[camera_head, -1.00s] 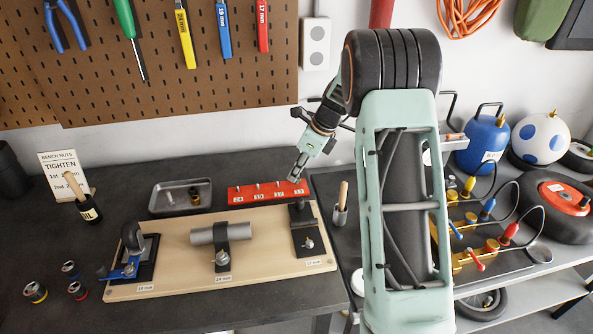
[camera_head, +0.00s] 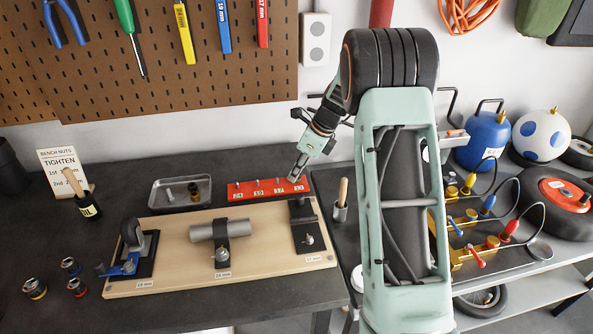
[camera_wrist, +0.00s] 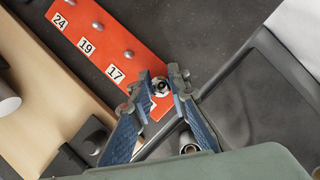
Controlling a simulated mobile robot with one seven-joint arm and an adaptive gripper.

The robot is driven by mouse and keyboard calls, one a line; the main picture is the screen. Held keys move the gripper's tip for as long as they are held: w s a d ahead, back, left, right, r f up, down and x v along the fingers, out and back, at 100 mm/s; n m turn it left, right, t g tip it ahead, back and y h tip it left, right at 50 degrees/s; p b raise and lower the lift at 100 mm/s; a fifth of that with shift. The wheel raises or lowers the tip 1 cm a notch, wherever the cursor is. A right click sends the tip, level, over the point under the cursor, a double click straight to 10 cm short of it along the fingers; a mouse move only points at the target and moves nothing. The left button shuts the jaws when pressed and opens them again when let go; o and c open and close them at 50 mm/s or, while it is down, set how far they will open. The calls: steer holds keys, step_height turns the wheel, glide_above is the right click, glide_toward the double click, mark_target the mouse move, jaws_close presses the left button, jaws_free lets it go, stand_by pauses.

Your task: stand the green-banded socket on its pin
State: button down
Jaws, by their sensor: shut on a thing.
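My gripper (camera_head: 297,176) is over the right end of the red pin rail (camera_head: 238,194), near the label with the smallest number. In the wrist view my gripper (camera_wrist: 160,87) is shut on a small socket (camera_wrist: 160,86), seen from above as a pale ring with a dark hole. Its green band does not show, and the fingers hide its sides. The rail (camera_wrist: 78,17) in the wrist view has bare pins by labels 24, 19 and 17. The pin at the right end is hidden below the socket and fingers; I cannot tell whether the socket touches it.
A wooden board (camera_head: 180,287) with clamped fixtures lies in front of the rail. A grey tray (camera_head: 154,205) with small parts is left of it. A wooden-handled tool (camera_head: 342,192) stands close to the right. Several colour-banded sockets (camera_head: 35,289) stand at the bench's front left.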

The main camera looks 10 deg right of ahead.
steer(key=c, duration=1.8)
jaws_free()
steer(key=shift+o, duration=0.2)
